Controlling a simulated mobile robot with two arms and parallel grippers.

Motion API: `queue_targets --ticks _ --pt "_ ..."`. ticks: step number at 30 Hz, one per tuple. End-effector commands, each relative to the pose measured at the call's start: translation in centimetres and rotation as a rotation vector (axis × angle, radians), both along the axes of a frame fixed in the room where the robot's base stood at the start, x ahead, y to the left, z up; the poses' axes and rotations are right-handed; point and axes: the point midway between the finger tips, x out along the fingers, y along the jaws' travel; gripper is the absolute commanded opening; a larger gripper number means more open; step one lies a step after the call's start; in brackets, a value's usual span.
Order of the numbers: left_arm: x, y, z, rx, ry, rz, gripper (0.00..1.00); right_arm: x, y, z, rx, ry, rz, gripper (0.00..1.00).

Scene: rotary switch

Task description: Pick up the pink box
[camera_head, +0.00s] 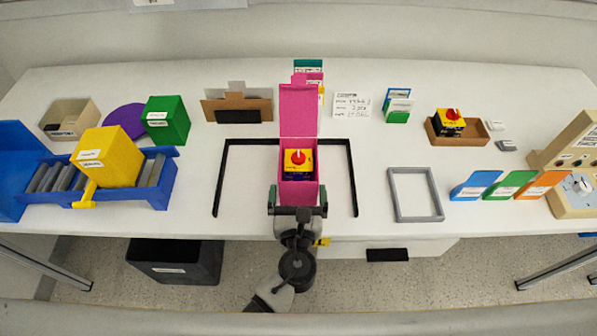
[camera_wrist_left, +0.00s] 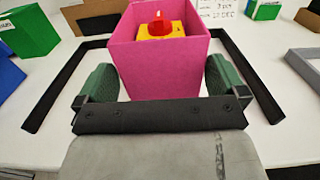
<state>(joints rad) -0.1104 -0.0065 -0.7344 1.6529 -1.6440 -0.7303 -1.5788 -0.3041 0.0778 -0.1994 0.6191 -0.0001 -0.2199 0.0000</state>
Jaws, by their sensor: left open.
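The pink box (camera_head: 299,190) stands upright on the white table with its lid raised at the back, inside a black U-shaped frame. A yellow switch with a red knob (camera_head: 298,159) sits in it. The box also fills the middle of the left wrist view (camera_wrist_left: 160,72). My left gripper (camera_head: 298,200) is at the front of the box and open. Its green fingers stand either side of the box's lower front, one on the left and one on the right. Whether they touch the walls I cannot tell. My right gripper is not in view.
The black frame (camera_head: 352,180) lies around the box's left, back and right. A grey square frame (camera_head: 416,194) lies to the right. A blue tray with a yellow box (camera_head: 106,157) is at left. Cards and a small brown tray (camera_head: 458,131) are at right. Table between is clear.

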Motion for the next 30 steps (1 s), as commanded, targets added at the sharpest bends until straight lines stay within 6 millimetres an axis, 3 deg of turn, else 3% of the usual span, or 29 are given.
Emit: queue_targets --ticks 7,16,22,30 --pt "3.6 -0.2 0.0 0.001 -0.002 0.0 1.0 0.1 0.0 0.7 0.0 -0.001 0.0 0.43" --pt "4.1 -0.1 -0.1 -0.002 0.0 0.0 1.0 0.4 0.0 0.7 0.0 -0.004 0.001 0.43" --pt "4.1 -0.1 -0.1 -0.001 0.0 0.0 0.69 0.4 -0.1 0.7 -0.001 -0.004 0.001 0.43" --pt "4.2 -0.1 0.1 -0.001 -0.002 0.0 0.68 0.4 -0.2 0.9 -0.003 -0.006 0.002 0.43"
